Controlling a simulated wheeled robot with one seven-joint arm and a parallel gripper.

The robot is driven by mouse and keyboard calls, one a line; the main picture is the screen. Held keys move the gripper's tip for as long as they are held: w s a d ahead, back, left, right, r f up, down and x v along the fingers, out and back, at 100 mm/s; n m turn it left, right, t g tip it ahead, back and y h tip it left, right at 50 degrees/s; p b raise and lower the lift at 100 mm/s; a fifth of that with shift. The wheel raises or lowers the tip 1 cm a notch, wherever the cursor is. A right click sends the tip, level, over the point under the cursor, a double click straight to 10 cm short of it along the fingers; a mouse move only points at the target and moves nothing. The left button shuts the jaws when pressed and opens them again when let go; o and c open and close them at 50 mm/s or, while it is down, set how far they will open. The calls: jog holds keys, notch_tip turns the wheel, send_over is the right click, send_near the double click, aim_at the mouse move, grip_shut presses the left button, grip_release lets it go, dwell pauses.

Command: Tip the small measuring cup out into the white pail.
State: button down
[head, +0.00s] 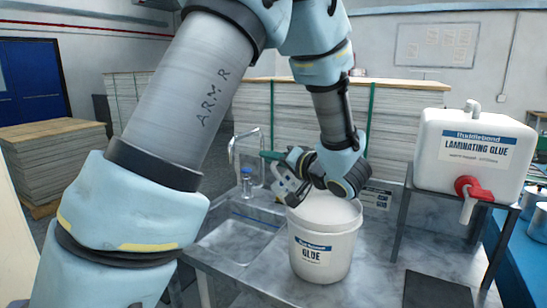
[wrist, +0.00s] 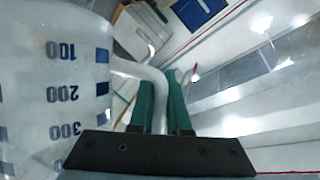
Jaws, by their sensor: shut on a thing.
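The measuring cup (wrist: 60,90) is translucent, with blue marks 100, 200 and 300. In the wrist view it fills the left side, and its numbers read upside down, with 100 uppermost. My gripper (wrist: 165,105) is shut on its pale handle (wrist: 148,80) with green fingers. In the head view my gripper (head: 270,156) is above the left rim of the white pail. The cup (head: 284,181) shows there only partly, tipped over beside the fingers. The white pail (head: 326,252), labelled GLUE, stands upright on the bench with pale content near its top. I cannot see any liquid pouring.
A sink (head: 235,243) with a tap (head: 247,184) lies left of the pail. A laminating glue container (head: 480,170) with a red valve sits on a raised stand at right. A dark plate (head: 437,290) lies at front right. Sheet stacks (head: 410,115) stand behind.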

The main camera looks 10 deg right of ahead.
jog(key=shift+a+f+n, duration=0.1)
jog(key=shift+a+n, duration=0.05)
jog(key=shift+n, duration=0.15)
jog(key=shift+p, duration=0.4)
dwell(0.4)
jog(key=shift+a+n+g+h, duration=0.5)
jog(key=shift+n+h, duration=0.1)
jog(key=shift+n, duration=0.5)
jog(key=shift+p, duration=0.3)
jog(key=shift+f, duration=0.1)
jog(key=shift+d+f+n+h+b, duration=0.1)
jog(key=shift+f+n+h+b, duration=0.25)
jog(key=shift+n, duration=0.2)
jog(key=shift+d+f+n+h+b, duration=0.1)
jog(key=shift+f+n+h+b, duration=0.15)
jog(key=shift+n+h, duration=0.25)
jog(key=shift+p, duration=0.35)
